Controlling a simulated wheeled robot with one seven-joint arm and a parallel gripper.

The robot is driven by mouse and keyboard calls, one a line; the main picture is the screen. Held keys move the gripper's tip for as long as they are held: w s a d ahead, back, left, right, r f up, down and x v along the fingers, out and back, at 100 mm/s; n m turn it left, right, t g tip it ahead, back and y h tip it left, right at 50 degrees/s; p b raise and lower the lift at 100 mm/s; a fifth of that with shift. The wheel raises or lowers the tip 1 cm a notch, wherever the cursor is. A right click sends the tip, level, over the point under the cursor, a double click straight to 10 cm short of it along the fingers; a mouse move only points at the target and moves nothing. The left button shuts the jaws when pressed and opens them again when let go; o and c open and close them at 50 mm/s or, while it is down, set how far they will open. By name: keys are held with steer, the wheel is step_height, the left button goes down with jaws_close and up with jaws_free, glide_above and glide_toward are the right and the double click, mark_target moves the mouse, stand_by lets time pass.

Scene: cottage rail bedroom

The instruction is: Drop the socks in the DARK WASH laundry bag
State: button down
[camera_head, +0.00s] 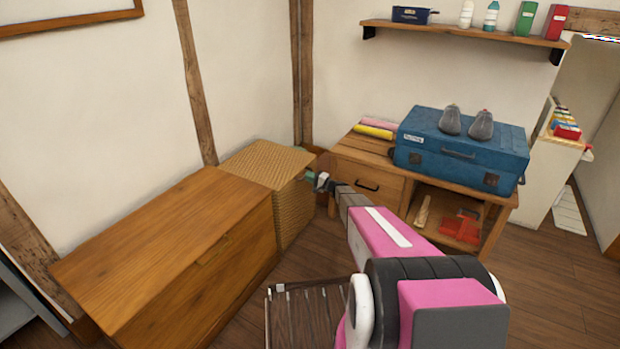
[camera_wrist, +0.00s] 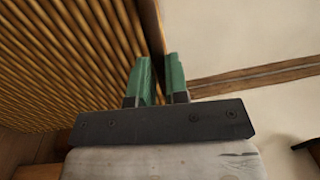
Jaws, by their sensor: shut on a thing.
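My gripper (camera_head: 311,178) is at the right edge of a woven wicker hamper (camera_head: 293,215), just below its lid (camera_head: 262,160). In the wrist view, the green fingers of my gripper (camera_wrist: 161,80) are shut on a thin brown edge, which appears to be the lid's edge. The ribbed wicker (camera_wrist: 60,60) fills the left of that view. I see no socks that I can identify and no laundry bag labelled DARK WASH. The inside of the hamper is hidden.
A wooden chest (camera_head: 165,240) stands left of the hamper. To the right, a wooden desk (camera_head: 345,158) bears a blue suitcase (camera_head: 455,150) with two grey shoe-like things (camera_head: 467,121) on top. A slatted dark thing (camera_head: 305,315) is low in front. Floor is clear at right.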

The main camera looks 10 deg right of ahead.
steer(key=shift+f, duration=0.7)
steer(key=c, duration=1.2)
jaws_free()
steer(key=shift+a+f, duration=0.1)
steer(key=shift+f, duration=0.05)
steer(key=shift+o, duration=0.4)
steer(key=shift+r, duration=0.35)
steer(key=r+v, duration=0.1)
steer(key=v, duration=0.9)
steer(key=shift+s+d+f, duration=0.25)
steer(key=shift+d+f, duration=0.1)
